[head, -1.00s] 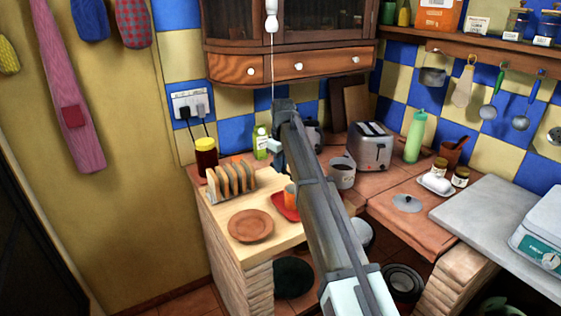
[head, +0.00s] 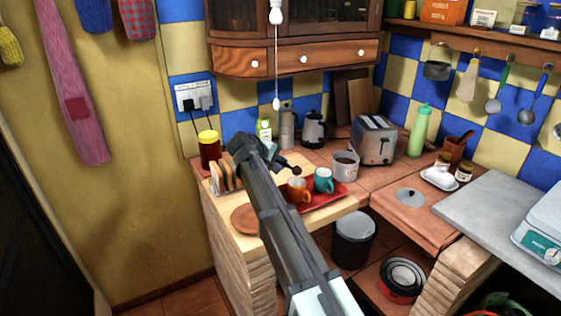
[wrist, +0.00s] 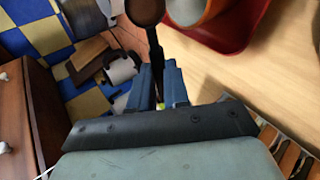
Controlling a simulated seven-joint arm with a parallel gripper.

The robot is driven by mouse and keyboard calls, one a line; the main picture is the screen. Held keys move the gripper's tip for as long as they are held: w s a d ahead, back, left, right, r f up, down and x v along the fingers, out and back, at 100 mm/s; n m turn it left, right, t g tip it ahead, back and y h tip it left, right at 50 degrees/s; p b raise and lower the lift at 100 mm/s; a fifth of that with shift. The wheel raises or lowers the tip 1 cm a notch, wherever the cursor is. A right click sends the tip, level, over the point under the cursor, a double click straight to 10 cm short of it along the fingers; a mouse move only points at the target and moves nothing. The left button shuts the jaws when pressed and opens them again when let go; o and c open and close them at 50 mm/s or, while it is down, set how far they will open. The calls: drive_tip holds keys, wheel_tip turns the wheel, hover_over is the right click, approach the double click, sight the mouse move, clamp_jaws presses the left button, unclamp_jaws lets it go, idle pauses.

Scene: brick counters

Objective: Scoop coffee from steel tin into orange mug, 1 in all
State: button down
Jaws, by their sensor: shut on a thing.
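The steel tin (head: 346,167) stands open on the tiled counter, with dark contents inside. The orange mug (head: 297,194) stands on a red tray (head: 335,198) on the wooden counter, partly hidden by my arm. My gripper (wrist: 163,90) is shut on the handle of a dark scoop (wrist: 144,12), whose bowl is at the top of the wrist view. In the head view the scoop (head: 294,170) points right from my gripper, above the counter behind the orange mug. I cannot tell what is in the scoop's bowl.
A teal mug (head: 323,180) stands right beside the orange mug. A toast rack (head: 226,178), a plate (head: 244,219) and a red jar with a yellow lid (head: 208,147) are near my arm. A toaster (head: 375,140) stands behind the tin. A pull cord (head: 276,70) hangs above.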

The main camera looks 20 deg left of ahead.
drive_tip(key=shift+s+a+f+t+h, duration=0.1)
drive_tip(key=shift+f+t+h, duration=0.15)
drive_tip(key=shift+t+h, duration=0.5)
drive_tip(key=shift+s+f+t+h, duration=0.1)
drive_tip(key=shift+f+t+h, duration=0.2)
drive_tip(key=shift+t, duration=0.85)
drive_tip(key=shift+t+h, duration=0.25)
drive_tip(key=shift+t, duration=0.15)
drive_tip(key=shift+r+g, duration=0.25)
drive_tip(key=shift+g, duration=0.15)
drive_tip(key=shift+r+g+y, duration=0.1)
drive_tip(key=shift+g+y, duration=0.2)
drive_tip(key=shift+y, duration=0.1)
drive_tip(key=r+g+y, duration=0.1)
drive_tip(key=g+y, duration=0.1)
drive_tip(key=g, duration=0.1)
drive_tip(key=w+r+g+y, duration=0.1)
drive_tip(key=r+g+y, duration=0.1)
drive_tip(key=g, duration=0.1)
drive_tip(key=w+d+r+g+y, duration=0.1)
drive_tip(key=r+g+y, duration=0.1)
drive_tip(key=g, duration=0.1)
drive_tip(key=shift+d+g, duration=0.1)
drive_tip(key=shift+g, duration=0.2)
drive_tip(key=shift+d+r+g+y, duration=0.1)
drive_tip(key=shift+r+g+y, duration=0.4)
drive_tip(key=shift+g+y, duration=0.5)
